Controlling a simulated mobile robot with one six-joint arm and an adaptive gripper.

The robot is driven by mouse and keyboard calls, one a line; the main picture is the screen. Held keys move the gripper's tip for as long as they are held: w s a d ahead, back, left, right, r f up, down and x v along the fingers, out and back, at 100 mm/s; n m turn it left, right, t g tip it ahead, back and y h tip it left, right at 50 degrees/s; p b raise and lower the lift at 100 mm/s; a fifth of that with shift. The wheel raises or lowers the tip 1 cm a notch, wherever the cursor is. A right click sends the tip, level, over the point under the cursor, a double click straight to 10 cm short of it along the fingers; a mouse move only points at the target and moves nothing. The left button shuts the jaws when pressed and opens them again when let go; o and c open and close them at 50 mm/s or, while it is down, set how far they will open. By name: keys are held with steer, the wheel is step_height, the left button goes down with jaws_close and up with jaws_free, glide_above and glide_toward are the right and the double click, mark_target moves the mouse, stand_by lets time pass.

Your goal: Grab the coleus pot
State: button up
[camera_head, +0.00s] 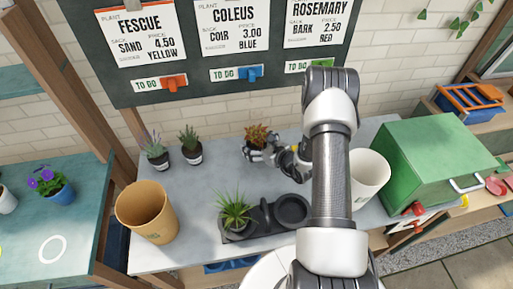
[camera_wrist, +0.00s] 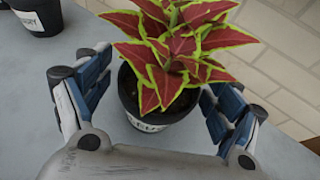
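The coleus has red leaves with yellow-green edges and stands in a black pot (camera_wrist: 150,122) with a white label, partly hidden by leaves and my gripper. In the head view the coleus (camera_head: 257,133) looks orange-brown and is at the back of the grey bench. My gripper (camera_head: 261,153) is low at the pot. In the wrist view its blue-padded fingers are spread, one on each side of the pot. A narrow gap shows at the left finger; the right finger is very close to the pot, and I cannot tell if it touches.
Two potted plants, a lavender (camera_head: 155,150) and a rosemary-like one (camera_head: 190,145), stand to the left. A spiky plant (camera_head: 234,210) sits in a dark tray (camera_head: 264,236) in front. A tan bin (camera_head: 146,212), white bin (camera_head: 368,178) and green box (camera_head: 430,155) flank the bench.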

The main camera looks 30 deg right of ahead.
steer(key=c, duration=1.1)
steer(key=shift+c, duration=0.3)
steer(key=shift+r, duration=0.1)
